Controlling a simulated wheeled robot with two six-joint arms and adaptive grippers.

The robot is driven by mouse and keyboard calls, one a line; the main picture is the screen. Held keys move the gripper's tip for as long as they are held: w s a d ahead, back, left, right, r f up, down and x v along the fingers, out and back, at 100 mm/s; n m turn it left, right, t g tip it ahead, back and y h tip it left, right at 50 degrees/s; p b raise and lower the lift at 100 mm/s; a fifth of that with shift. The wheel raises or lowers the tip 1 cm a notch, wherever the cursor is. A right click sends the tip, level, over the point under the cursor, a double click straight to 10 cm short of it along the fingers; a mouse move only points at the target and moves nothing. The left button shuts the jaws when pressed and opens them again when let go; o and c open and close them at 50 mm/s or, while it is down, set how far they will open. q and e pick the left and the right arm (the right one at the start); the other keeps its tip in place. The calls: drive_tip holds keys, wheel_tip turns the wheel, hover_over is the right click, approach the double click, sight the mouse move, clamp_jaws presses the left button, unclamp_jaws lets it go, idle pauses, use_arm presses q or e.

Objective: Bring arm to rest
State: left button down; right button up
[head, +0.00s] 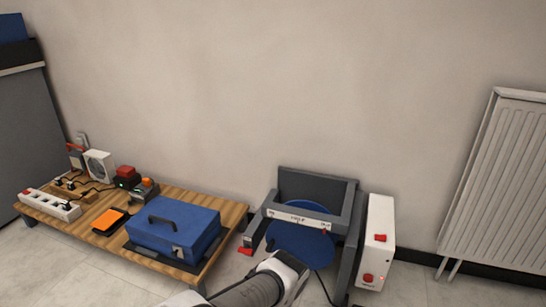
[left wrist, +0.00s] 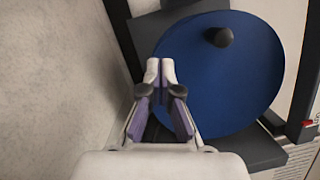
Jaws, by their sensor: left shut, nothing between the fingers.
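My left arm's end (head: 285,275) comes in at the bottom centre of the head view, in front of the marking machine; its fingers are hidden there. In the left wrist view my left gripper (left wrist: 160,72) is shut, fingertips together and empty. It shows in front of the machine's blue disc (left wrist: 255,75), which has a dark knob. I cannot tell whether they touch. The laser marker (head: 318,178) is a dark grey frame with a white labelled bar and the blue disc (head: 300,238) inside. My right gripper is not in view.
A white box (head: 378,235) with red buttons stands right of the machine. A low wooden table (head: 228,215) at left carries a blue toolbox (head: 180,220), an orange-screened device (head: 110,220) and a power strip (head: 48,205). A radiator (head: 500,180) is at the right wall.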

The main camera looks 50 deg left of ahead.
use_arm(q)
drive_tip(key=s+d, duration=0.1)
drive_tip(key=s+d+f, duration=0.1)
drive_tip(key=s, duration=0.1)
drive_tip(key=shift+s+d+f+p, duration=0.15)
drive_tip(key=shift+s+d+p, duration=0.05)
drive_tip(key=shift+d+p, duration=0.2)
